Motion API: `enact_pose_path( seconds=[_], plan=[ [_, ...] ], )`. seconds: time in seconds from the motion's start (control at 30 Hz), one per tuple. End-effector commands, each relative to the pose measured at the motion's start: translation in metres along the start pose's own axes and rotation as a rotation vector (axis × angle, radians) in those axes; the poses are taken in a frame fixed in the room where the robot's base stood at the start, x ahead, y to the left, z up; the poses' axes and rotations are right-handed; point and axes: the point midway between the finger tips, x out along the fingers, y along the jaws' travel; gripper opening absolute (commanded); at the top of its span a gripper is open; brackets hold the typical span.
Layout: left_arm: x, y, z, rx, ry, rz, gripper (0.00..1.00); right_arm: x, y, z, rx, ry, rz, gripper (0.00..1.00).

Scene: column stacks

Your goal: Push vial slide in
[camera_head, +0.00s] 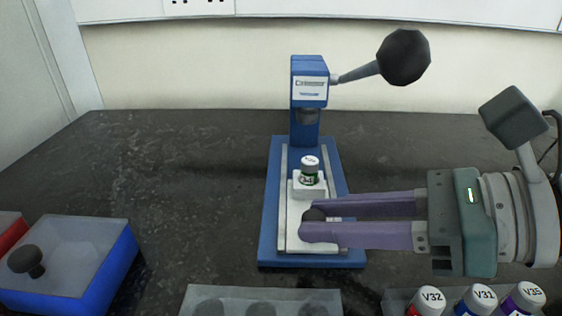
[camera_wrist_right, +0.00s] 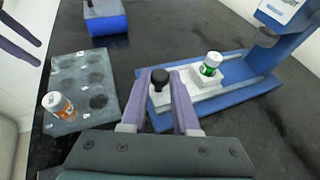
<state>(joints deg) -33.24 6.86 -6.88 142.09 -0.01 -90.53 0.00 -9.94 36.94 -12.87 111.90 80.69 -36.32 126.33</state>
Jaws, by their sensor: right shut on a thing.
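A blue press (camera_head: 309,85) stands on a blue base with a white slide (camera_head: 292,238) along it. A white-capped vial with a green label (camera_head: 310,172) stands upright on the slide's white block, in front of the press head. It also shows in the right wrist view (camera_wrist_right: 211,64). My right gripper (camera_head: 312,221) is shut on the slide's black knob (camera_wrist_right: 160,77), at the near end of the slide. The fingers partly hide the knob in the head view. Two spaced purple fingers of my left gripper (camera_wrist_right: 22,38) show at the upper left of the right wrist view.
A lever with a black ball (camera_head: 404,57) sticks out right from the press. A blue box with a grey knobbed lid (camera_head: 75,262) stands at left. A grey rack (camera_head: 260,300) lies in front, and several capped vials (camera_head: 477,299) stand at front right.

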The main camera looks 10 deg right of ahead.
Motion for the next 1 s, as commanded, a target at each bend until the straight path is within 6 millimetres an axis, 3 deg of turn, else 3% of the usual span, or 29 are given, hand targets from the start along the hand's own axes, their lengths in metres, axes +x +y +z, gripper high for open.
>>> enact_pose_path(
  seconds=[0.13,0.5,0.9,0.93,1.0],
  plan=[
    [0.002,0.000,0.001,0.000,0.000,0.000,0.80,0.005,-0.013,0.001,-0.002,0.000,-0.004,0.00],
    [0.012,0.000,0.004,0.000,0.000,0.000,0.80,0.030,-0.076,0.010,-0.001,0.001,-0.001,0.00],
    [0.012,0.000,0.004,0.000,0.000,0.000,0.80,0.032,-0.083,0.011,0.000,0.004,-0.003,0.00],
    [0.012,0.001,0.004,0.000,0.000,0.000,0.80,0.032,-0.083,0.011,0.000,0.004,-0.004,0.31],
    [0.012,0.001,0.004,0.000,0.000,0.000,0.80,0.032,-0.083,0.011,0.000,0.003,-0.003,0.39]
  ],
)
